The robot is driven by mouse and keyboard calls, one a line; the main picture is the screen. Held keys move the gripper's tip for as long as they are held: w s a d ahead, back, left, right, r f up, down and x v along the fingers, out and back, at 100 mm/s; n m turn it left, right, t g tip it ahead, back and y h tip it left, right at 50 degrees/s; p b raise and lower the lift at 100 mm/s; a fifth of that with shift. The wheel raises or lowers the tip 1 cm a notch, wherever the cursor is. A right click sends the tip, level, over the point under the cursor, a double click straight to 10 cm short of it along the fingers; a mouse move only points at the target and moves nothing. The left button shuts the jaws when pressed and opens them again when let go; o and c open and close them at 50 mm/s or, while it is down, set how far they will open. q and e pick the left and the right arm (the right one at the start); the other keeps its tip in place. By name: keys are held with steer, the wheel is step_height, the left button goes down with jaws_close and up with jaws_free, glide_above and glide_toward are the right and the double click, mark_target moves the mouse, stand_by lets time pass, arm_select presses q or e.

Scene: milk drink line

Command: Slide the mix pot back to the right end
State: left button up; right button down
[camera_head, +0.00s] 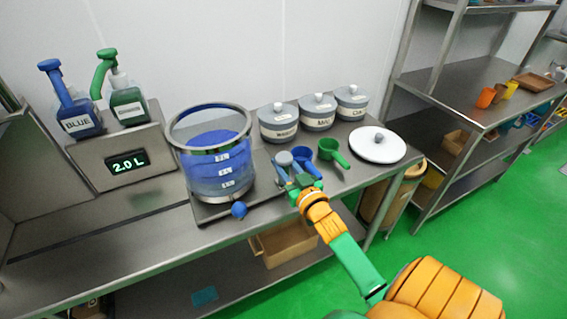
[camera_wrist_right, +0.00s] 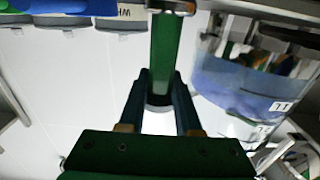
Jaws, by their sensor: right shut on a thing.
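The mix pot (camera_head: 205,175) is a clear round vessel with a steel rim and blue liquid, standing upright on a dark flat base (camera_head: 216,212) on the steel counter. A blue ball knob (camera_head: 239,209) is at its front. The pot also shows in the wrist view (camera_wrist_right: 240,85). My right gripper (camera_head: 293,181) is just right of the pot, shut on an upright handle (camera_wrist_right: 165,55), green with a grey end, in the wrist view. The handle's grey top (camera_head: 284,158) shows in the head view; its lower joint is hidden. My left gripper is not in view.
Blue (camera_head: 305,160) and green (camera_head: 332,152) scoops lie close to my right gripper. Several lidded canisters (camera_head: 316,112) stand behind, and a white lid (camera_head: 378,145) lies at the counter's right end. Left are a 2.0 L display (camera_head: 128,162) and pump bottles (camera_head: 72,112).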

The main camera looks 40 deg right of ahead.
steer(key=c, duration=0.7)
jaws_free()
steer(key=shift+d, duration=0.15)
steer(key=shift+o, duration=0.5)
steer(key=shift+d, duration=0.15)
steer(key=shift+s+f, duration=0.1)
steer(key=v, duration=0.7)
steer(key=shift+b, duration=0.35)
